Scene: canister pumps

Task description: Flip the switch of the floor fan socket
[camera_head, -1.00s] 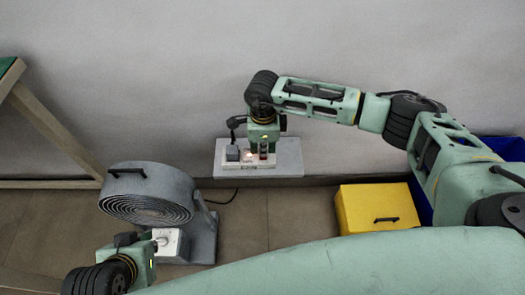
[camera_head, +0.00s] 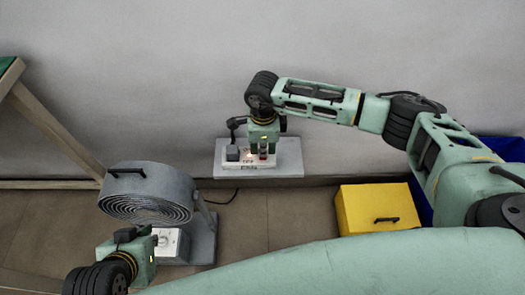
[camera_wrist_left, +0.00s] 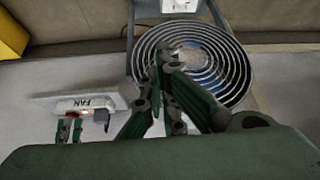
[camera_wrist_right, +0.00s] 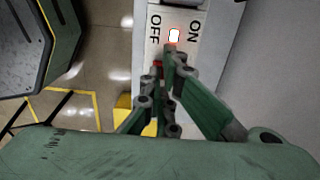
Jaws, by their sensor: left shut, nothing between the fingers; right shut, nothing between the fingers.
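The floor fan socket (camera_head: 248,164) is a white strip with a lit switch, lying on a grey ledge (camera_head: 290,160) against the wall. A dark plug sits at its left end. In the left wrist view the socket (camera_wrist_left: 88,103) carries the word FAN. In the right wrist view the glowing switch (camera_wrist_right: 174,36) lies between the OFF and ON labels. My right gripper (camera_wrist_right: 172,52) is shut and empty, its tips right by the switch; contact cannot be told.
The grey floor fan (camera_head: 150,190) stands left of the ledge with a white box (camera_head: 172,243) at its base. A yellow box (camera_head: 378,208) stands right, beside a blue bin (camera_head: 510,148). A wooden frame (camera_head: 45,122) is at far left.

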